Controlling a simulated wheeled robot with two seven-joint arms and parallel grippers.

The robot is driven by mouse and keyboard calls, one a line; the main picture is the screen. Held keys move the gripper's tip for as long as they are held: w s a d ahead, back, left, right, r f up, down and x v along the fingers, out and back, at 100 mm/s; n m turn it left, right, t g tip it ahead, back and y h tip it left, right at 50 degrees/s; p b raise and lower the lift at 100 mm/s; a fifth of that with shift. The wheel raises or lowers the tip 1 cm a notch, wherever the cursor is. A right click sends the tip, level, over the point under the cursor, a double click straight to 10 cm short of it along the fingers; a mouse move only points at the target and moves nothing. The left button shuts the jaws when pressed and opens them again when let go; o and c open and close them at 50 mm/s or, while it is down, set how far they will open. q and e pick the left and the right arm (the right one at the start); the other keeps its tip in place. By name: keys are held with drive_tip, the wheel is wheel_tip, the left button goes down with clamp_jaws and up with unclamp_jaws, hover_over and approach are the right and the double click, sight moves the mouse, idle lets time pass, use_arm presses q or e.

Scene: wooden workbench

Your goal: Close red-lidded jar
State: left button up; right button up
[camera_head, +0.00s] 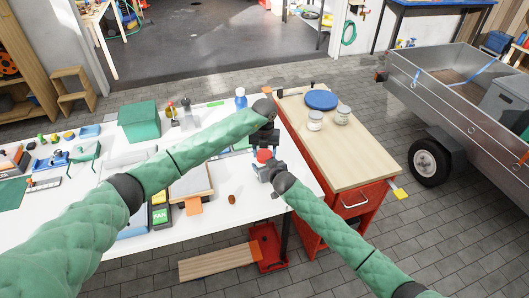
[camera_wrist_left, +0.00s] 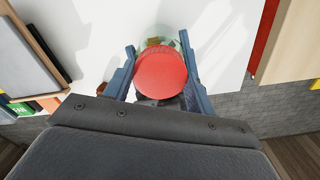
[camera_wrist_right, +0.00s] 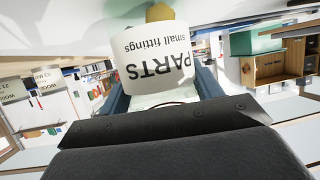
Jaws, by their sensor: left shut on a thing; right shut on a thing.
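The red lid (camera_head: 264,155) sits at the top of the jar, above the white table's right end. It fills the middle of the left wrist view (camera_wrist_left: 161,74), between the two fingers of my left gripper (camera_head: 266,138), which is shut on it from above. My right gripper (camera_head: 268,172) is shut on the jar body from the side. In the right wrist view the jar's white label (camera_wrist_right: 158,55) reads "PARTS small fittings", upside down in the picture, with a yellowish piece past its edge. The seam between lid and jar is hidden.
A wooden-topped red cabinet (camera_head: 345,155) at the right bears two glass jars (camera_head: 315,120) and a blue disc (camera_head: 321,100). A small brown object (camera_head: 232,198) lies on the white table (camera_head: 262,215) near its front. A green box (camera_head: 138,119) stands farther left.

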use_arm(q)
drive_tip(key=shift+m, duration=1.6)
drive_tip(key=o, duration=1.1)
drive_tip(key=shift+r, duration=2.3)
drive_tip(key=shift+o, duration=0.3)
drive_tip(key=o, duration=0.4)
